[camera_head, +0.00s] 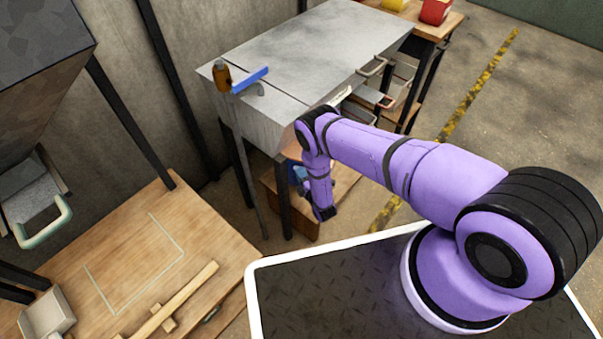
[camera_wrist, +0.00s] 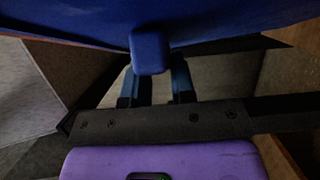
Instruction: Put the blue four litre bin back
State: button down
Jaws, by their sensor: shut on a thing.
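The blue bin (camera_wrist: 75,22) fills the top of the wrist view, with a rounded tab (camera_wrist: 152,50) sticking out from its side. My gripper (camera_wrist: 154,72) has one finger on each side of this tab and is shut on it. In the head view only a small blue patch of the bin (camera_head: 297,172) shows, low beside a leg of the grey metal bench, by a wooden box or shelf (camera_head: 285,205). My arm's wrist links cover the rest of it and the gripper. I cannot tell whether the bin rests on the wood or hangs clear.
The grey bench (camera_head: 320,50) stands above my wrist, with open drawers (camera_head: 385,98) at its right. A wooden table (camera_head: 215,235) at lower left bears a thin pale rectangular outline and a wooden-handled tool (camera_head: 180,300). Red (camera_head: 435,12) and yellow bins stand at top right.

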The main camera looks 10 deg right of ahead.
jog(key=shift+w+f, duration=0.1)
jog(key=shift+f, duration=2.2)
